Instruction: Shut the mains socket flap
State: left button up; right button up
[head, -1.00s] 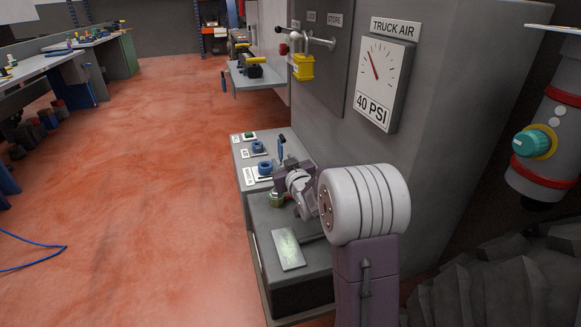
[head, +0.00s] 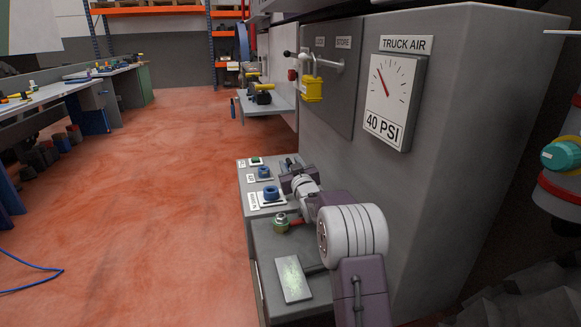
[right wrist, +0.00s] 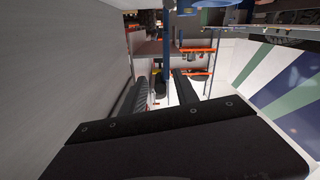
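A low grey box (head: 262,265) by the wall carries a row of sockets on its top. Two blue round sockets sit there, a nearer one (head: 269,193) and a middle one (head: 264,173), each beside a white label too small to read. A small green fitting (head: 255,161) is at the far end. My right gripper (head: 290,163) is just right of the middle socket, low over the box. In the right wrist view its two dark fingers (right wrist: 163,92) stand apart with nothing seen between them. I cannot make out a flap; the gripper may hide it. My left gripper is out of view.
A brass fitting (head: 281,222) with a red piece and a pale plate (head: 293,279) are on the near part of the box. The grey cabinet with the gauge (head: 392,98) and yellow padlock (head: 313,88) rises close to my arm. Red floor lies open at left.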

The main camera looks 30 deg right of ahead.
grip_shut()
dwell(1.4)
